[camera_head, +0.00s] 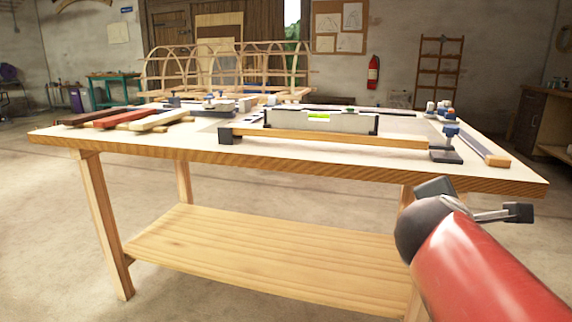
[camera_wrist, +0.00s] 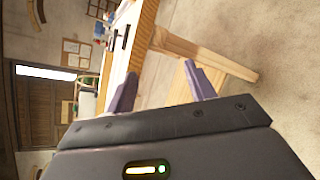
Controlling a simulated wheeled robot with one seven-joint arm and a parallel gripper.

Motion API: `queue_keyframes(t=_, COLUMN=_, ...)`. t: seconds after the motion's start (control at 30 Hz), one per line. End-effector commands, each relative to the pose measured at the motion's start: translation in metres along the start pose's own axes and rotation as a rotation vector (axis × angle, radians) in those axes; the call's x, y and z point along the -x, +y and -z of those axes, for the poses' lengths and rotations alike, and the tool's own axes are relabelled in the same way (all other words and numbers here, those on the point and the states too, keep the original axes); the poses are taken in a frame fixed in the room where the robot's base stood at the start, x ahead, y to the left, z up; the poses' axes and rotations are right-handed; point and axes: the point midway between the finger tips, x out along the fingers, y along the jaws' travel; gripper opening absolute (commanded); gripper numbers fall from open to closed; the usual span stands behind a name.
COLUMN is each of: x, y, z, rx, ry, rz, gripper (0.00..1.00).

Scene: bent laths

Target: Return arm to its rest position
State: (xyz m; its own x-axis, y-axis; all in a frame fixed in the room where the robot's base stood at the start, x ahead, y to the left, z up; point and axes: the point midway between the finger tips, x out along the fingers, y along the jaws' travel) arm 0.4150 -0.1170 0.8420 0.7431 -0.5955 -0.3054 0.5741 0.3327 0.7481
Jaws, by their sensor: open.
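My gripper (camera_head: 478,201) is at the lower right in the head view, at the end of my red arm. It is in front of the workbench's right front corner and apart from it. In the wrist view my gripper (camera_wrist: 161,70) shows two purple-grey fingers spread apart, with nothing between them. The workbench (camera_head: 90,138) stands ahead with a light wooden top and a lower shelf. In the wrist view the workbench (camera_wrist: 143,35) appears turned on its side, beyond the fingers.
A lath (camera_head: 330,136) lies along the bench front between a dark block (camera_head: 226,135) and a clamp (camera_head: 447,145). A spirit level (camera_head: 320,120) stands behind it. Coloured strips (camera_head: 122,118) lie at the left. Floor in front of the bench is clear.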

Motion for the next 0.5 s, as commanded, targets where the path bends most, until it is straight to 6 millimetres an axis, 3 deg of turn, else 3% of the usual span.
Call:
queue_keyframes(t=0.17, x=0.026, y=-0.061, z=0.032, rx=-0.547, ry=0.119, rz=0.224, gripper=0.54)
queue_keyframes(t=0.3, x=0.061, y=-0.115, z=0.075, rx=-1.057, ry=0.188, rz=0.518, gripper=0.54)
queue_keyframes(t=0.5, x=0.107, y=-0.157, z=0.122, rx=-1.503, ry=0.191, rz=0.883, gripper=0.54)
